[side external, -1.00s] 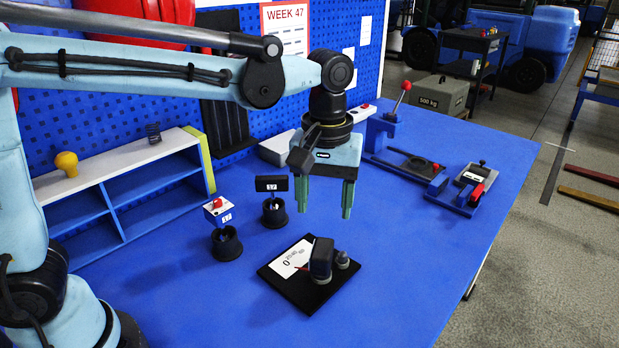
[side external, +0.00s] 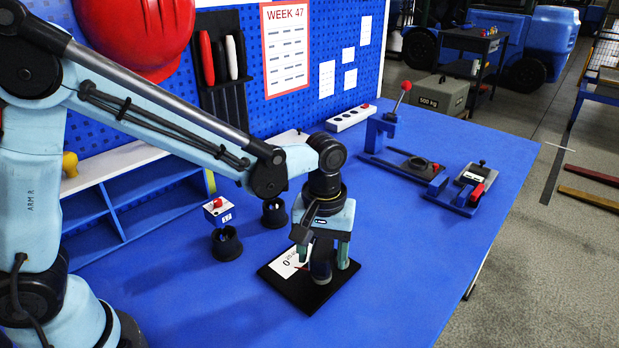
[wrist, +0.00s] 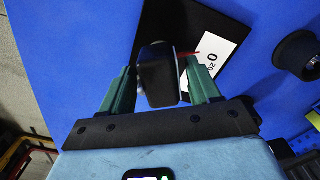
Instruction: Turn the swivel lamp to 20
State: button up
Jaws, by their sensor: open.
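The swivel lamp (side external: 320,271) stands on a black base plate (side external: 306,299) with a white scale card (side external: 289,262). The card shows a 0 and smaller figures, partly covered. My gripper (side external: 327,262) is down over the lamp, fingers pointing down. In the wrist view the dark lamp head (wrist: 158,75) sits between the two green fingers (wrist: 162,92), which are open and on either side of it. A red pointer (wrist: 189,54) reaches from the lamp toward the card, on the side of the 0. Contact between fingers and head cannot be told.
A lever press (side external: 393,135) and a clamp fixture (side external: 474,186) stand at the right. The table's front right is clear.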

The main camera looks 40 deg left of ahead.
aim_at(322, 248)
jog(key=shift+c, duration=0.3)
jog(key=c, duration=0.8)
jog(key=shift+m, duration=2)
jog(key=shift+c, duration=0.2)
jog(key=o, duration=0.9)
jog(key=shift+r, duration=0.1)
notch_tip(322, 248, up, 12)
